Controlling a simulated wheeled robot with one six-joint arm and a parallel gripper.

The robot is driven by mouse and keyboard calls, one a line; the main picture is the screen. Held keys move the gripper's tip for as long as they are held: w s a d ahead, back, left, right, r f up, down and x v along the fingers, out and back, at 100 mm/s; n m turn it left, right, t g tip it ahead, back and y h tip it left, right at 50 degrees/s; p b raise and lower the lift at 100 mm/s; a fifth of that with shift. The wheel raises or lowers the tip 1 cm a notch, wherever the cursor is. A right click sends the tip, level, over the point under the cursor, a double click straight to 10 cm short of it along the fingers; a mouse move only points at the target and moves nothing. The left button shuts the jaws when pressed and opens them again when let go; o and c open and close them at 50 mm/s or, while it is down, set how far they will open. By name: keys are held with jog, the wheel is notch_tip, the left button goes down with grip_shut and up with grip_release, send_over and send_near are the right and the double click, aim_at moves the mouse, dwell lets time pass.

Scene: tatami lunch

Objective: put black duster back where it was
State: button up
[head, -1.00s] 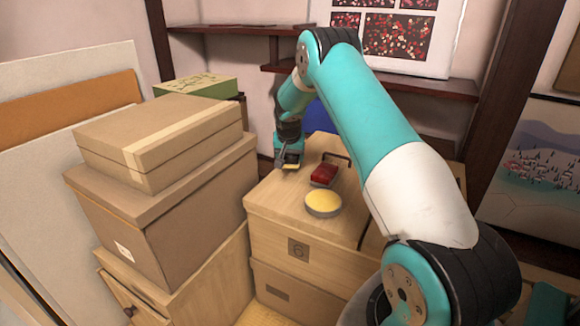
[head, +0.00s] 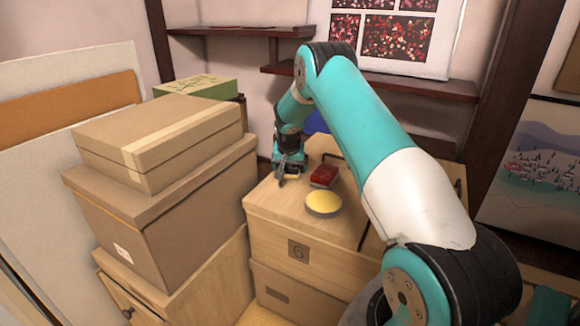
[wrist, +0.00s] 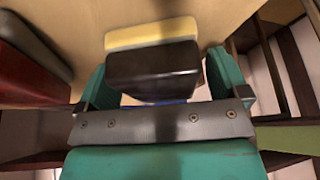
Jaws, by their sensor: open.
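The black duster (wrist: 155,70), a dark block with a pale yellow pad, sits on the light wooden box top (head: 270,199). In the head view only a little of the duster (head: 292,176) shows, at the box's back left, partly hidden by my gripper. My gripper (head: 288,172) is open there. In the wrist view its teal fingers (wrist: 160,84) stand on either side of the duster's near end. I cannot tell whether either finger touches it.
A red duster-like block (head: 323,176) lies just right of my gripper; it also shows in the wrist view (wrist: 30,68). A round yellow-topped thing (head: 323,203) lies nearer on the same box. Stacked cardboard boxes (head: 160,215) rise at the left. A dark shelf (head: 420,88) runs behind.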

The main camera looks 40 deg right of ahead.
jog(key=p+v, duration=0.2)
jog(key=v, duration=1)
jog(key=s+a+r+n+y, duration=0.1)
jog(key=s+a+r+n, duration=0.15)
jog(key=a, duration=0.45)
jog(key=s+a+r+n+y, duration=0.2)
jog(key=s+a+r, duration=0.15)
jog(key=a, duration=0.45)
jog(key=s+a+r+n+y, duration=0.1)
jog(key=s+a+r+n, duration=0.1)
jog(key=a+r, duration=0.35)
jog(key=s+a+r+n+g+y, duration=0.1)
jog(key=s+a+n, duration=0.4)
jog(key=s+a, duration=0.4)
jog(key=s+a+r+n+g+y, duration=0.2)
jog(key=s+a+n, duration=0.3)
jog(key=s, duration=1.3)
jog(key=a, duration=0.4)
jog(key=shift+a+r, duration=0.2)
jog(key=shift+r, duration=0.05)
notch_tip(320, 180, up, 25)
jog(key=p, duration=2.5)
jog(key=shift+f, duration=0.2)
